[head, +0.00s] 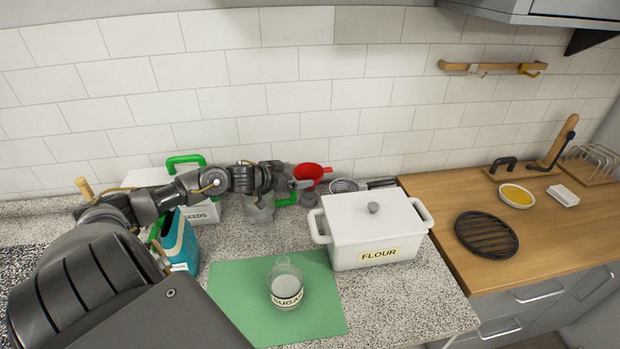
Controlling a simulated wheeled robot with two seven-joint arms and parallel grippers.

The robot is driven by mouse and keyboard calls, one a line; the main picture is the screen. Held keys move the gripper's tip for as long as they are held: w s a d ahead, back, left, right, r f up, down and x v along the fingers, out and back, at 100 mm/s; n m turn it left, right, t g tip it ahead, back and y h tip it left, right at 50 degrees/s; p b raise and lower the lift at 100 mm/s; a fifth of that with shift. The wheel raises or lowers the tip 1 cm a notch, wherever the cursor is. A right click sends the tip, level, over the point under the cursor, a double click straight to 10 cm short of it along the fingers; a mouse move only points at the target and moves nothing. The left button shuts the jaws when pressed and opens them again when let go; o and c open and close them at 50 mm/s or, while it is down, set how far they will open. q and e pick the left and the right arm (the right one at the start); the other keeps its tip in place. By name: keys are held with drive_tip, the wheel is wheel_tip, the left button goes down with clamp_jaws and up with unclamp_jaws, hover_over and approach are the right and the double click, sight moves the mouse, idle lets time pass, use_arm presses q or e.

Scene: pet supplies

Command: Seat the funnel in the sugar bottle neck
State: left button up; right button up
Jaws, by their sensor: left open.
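The red funnel (309,170) is at the back of the counter, left of the flour box, wide mouth up. What holds it up is partly hidden. My left gripper (299,184) is open beside the funnel's lower left; I cannot tell whether it touches the funnel. The sugar bottle (285,283) is clear, labelled SUGAR, and stands upright on the green mat (235,300), nearer the front. Its neck shows no funnel in it. My right gripper is not in view.
A white lidded FLOUR box (345,232) stands right of the mat. A clear jug with a green handle (259,210) is below my left wrist. A SEEDS container (205,213) and a blue carton (178,243) are at left. A strainer (344,185) lies behind the flour box.

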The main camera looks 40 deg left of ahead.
sight(317, 171)
use_arm(q)
drive_tip(key=shift+w+d+p, duration=0.2)
drive_tip(key=shift+w+p, duration=0.15)
drive_tip(key=shift+w, duration=0.2)
drive_tip(key=p+x, duration=0.1)
drive_tip(key=x, duration=0.2)
drive_tip(key=shift+w+d+r+p, duration=0.1)
drive_tip(key=shift+w+d+p, duration=0.1)
drive_tip(key=shift+p, duration=0.1)
drive_tip(key=shift+w+d+f, duration=0.1)
drive_tip(key=shift+w+f, duration=0.3)
drive_tip(key=shift+w, duration=0.1)
drive_tip(key=shift+c, duration=0.3)
drive_tip(key=c, duration=0.9)
drive_tip(key=shift+r, duration=0.2)
